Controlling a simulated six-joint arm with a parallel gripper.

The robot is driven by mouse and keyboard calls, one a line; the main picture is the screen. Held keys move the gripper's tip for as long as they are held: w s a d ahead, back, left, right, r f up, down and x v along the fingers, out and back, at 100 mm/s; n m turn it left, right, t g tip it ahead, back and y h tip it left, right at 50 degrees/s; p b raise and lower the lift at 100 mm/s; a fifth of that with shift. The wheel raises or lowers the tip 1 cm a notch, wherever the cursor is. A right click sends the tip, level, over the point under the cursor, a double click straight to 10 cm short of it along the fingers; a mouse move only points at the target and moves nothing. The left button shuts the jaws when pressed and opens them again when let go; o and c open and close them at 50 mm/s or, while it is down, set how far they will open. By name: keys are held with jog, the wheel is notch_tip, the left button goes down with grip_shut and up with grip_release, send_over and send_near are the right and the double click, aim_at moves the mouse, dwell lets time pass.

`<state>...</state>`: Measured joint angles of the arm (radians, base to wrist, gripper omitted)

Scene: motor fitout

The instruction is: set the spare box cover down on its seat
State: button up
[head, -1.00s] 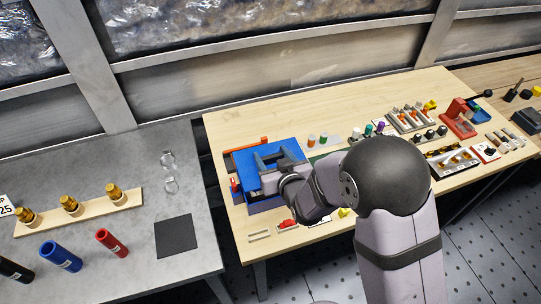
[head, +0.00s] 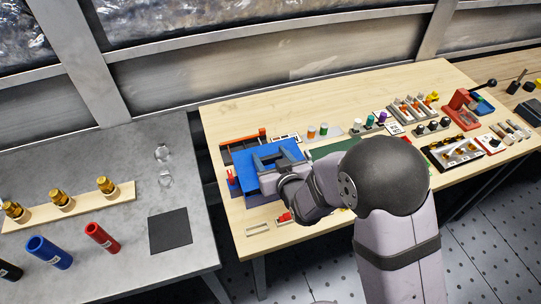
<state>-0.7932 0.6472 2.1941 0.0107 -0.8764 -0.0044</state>
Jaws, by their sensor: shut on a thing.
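The spare box cover (head: 253,152) is a flat bright blue plate at the left of the light wooden bench in the head view. My gripper (head: 274,158) is shut on it from above, with dark fingers on its top side. A darker blue part (head: 262,197) shows below the cover's near edge. I cannot tell whether it is the cover's side or a box under it. The cover hides its seat, so I cannot tell whether the two touch.
A dark tray with an orange edge (head: 247,139) lies just behind the cover. Small red parts (head: 232,178) stand at its left. A green mat (head: 333,147) and several small parts lie to the right. A grey table (head: 125,185) with coloured tubes stands left.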

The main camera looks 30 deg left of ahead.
aim_at(271, 165)
jog(key=shift+f+b, duration=0.35)
jog(key=shift+f, duration=0.2)
jog(key=shift+f+b, duration=0.85)
jog(key=shift+b, duration=0.5)
dwell(1.9)
jog(key=o, duration=1.5)
jog(key=shift+c, duration=0.2)
jog(key=shift+f, duration=0.1)
jog(key=shift+s, duration=0.1)
jog(key=shift+b+v, duration=0.85)
jog(key=shift+v, duration=2.8)
